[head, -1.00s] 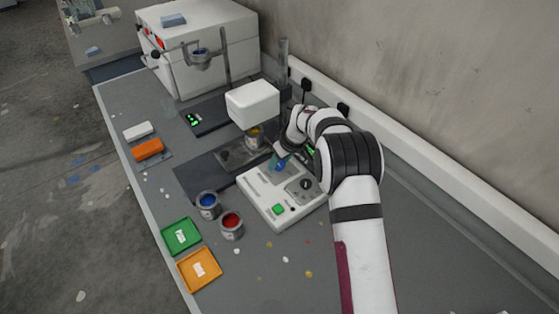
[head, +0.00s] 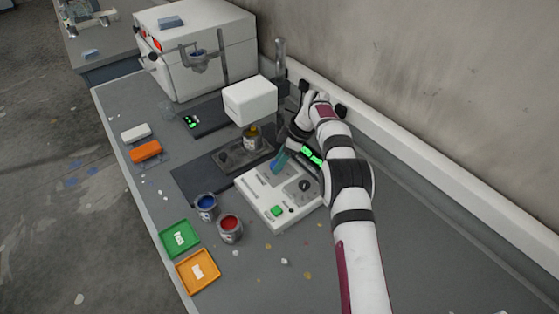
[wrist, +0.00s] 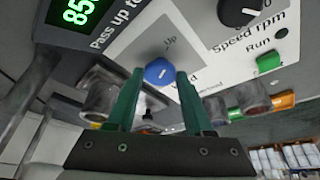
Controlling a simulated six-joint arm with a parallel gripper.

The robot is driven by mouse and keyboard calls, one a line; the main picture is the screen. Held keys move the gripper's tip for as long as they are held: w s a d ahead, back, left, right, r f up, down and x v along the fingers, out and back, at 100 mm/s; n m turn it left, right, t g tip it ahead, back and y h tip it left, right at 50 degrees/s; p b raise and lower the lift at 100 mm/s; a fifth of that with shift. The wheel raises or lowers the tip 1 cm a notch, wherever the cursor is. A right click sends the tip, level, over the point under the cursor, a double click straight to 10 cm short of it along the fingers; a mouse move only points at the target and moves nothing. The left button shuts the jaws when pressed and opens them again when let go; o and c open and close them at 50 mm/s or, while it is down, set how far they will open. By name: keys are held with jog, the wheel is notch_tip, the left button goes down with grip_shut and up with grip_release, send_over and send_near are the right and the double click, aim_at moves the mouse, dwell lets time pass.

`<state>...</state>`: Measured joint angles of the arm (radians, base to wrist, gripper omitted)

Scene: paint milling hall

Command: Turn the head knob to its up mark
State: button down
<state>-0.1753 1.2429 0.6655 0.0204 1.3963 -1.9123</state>
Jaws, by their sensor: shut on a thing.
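The head knob (wrist: 158,72) is a round blue knob on a grey plate of the white control box (head: 254,207). In the wrist view its tip sits between the two green fingers of my gripper (wrist: 159,77), which are shut on it from left and right. The "Up" mark (wrist: 169,42) is printed just beyond the knob. Another label beside the knob is partly hidden by the right finger. I cannot make out a pointer line on the knob. In the head view my gripper (head: 281,160) reaches down to the box and mostly covers the knob.
The box also has a black speed dial (wrist: 240,10) and a green Run button (wrist: 268,62). Blue (head: 205,207) and red (head: 230,229) paint cans stand close by. The white mill head (head: 250,101) overhangs behind the box. Green and orange trays lie at the bench's front edge.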

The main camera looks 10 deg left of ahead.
jog(key=shift+n, duration=0.3)
jog(key=shift+c, duration=1.4)
grip_release()
jog(key=v, duration=1.2)
jog(key=shift+w, duration=0.15)
